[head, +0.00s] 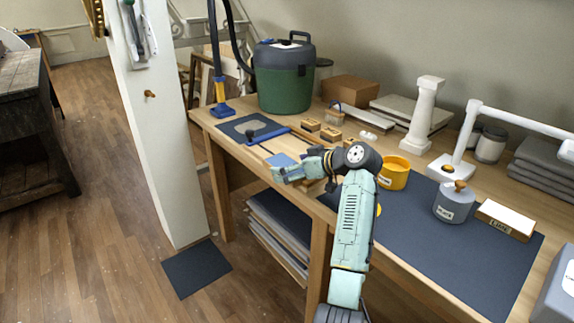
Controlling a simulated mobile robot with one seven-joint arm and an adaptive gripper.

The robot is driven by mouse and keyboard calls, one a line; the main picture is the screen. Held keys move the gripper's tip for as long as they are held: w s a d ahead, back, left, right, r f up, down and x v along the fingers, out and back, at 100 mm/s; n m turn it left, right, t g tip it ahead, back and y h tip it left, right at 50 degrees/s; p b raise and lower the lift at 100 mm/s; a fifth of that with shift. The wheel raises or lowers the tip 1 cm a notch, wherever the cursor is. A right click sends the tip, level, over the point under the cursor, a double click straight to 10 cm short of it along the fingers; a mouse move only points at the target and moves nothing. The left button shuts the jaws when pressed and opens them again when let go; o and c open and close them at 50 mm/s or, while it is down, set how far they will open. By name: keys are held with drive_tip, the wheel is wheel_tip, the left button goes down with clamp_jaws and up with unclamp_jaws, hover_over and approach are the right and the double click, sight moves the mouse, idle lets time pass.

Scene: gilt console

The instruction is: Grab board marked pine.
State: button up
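I cannot read the word pine on anything in the head view. A pale block (505,219) at the right of the dark mat carries a label that looks like LIME or LINE. Small wooden blocks (320,129) lie near the back of the bench, with no readable marking. My gripper (277,174) is over the bench's front edge, left of the yellow pot, with its fingers pointing left. A small blue piece (281,160) shows just behind it. The gripper is small and seen from the side, so its opening and any contact are unclear. My arm hides part of the bench.
The dark mat (420,228) bears a yellow pot (394,174) and a grey labelled canister (454,206). A green vacuum (284,85), white column (422,115) and white lamp (462,150) stand behind.

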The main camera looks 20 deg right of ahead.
drive_tip(key=shift+w+a+f, duration=0.1)
drive_tip(key=shift+w+f, duration=0.05)
drive_tip(key=c, duration=1.5)
